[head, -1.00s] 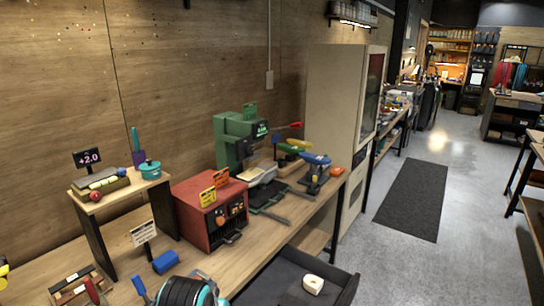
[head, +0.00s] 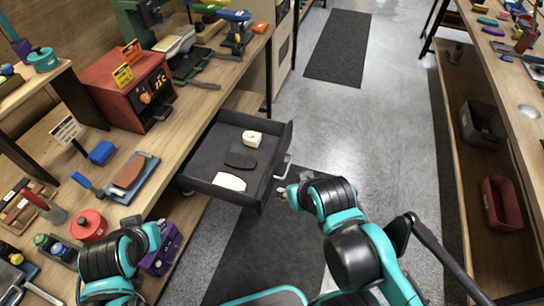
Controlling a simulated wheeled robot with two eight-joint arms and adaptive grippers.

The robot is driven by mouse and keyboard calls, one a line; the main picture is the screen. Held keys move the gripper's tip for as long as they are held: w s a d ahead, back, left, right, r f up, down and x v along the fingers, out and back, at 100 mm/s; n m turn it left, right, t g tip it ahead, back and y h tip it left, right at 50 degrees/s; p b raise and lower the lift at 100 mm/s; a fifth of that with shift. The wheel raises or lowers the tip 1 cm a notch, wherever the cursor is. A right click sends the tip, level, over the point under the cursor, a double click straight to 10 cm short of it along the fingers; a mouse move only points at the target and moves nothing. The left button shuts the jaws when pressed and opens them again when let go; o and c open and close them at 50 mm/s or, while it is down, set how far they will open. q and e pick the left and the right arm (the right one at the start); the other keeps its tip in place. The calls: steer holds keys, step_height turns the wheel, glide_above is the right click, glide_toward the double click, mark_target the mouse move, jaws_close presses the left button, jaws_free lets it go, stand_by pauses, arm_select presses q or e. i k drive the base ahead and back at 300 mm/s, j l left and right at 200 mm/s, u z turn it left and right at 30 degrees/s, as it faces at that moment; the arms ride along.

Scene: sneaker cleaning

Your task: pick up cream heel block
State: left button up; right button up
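The cream heel block (head: 252,138) lies in the far part of the open dark drawer (head: 213,143). It is a small pale block with a dark mark on its face. A dark flat piece (head: 240,159) lies in the middle of the drawer, and a flat whitish piece (head: 229,181) lies near its front end. My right gripper (head: 284,192) is outside the drawer, close to its handle and apart from the block; its finger opening is unclear. My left arm is at lower left by the bench, and its fingers cannot be made out.
The drawer's walls and handle (head: 282,167) stick out over the floor. The bench (head: 190,108) on the left holds a red box machine (head: 122,88) and several tools. A shelf with bins stands at right.

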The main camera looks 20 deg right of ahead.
mark_target(253, 139)
steer(key=i+z, duration=0.3)
steer(key=i, duration=0.25)
steer(key=i+j+z, duration=0.3)
steer(key=i, duration=0.25)
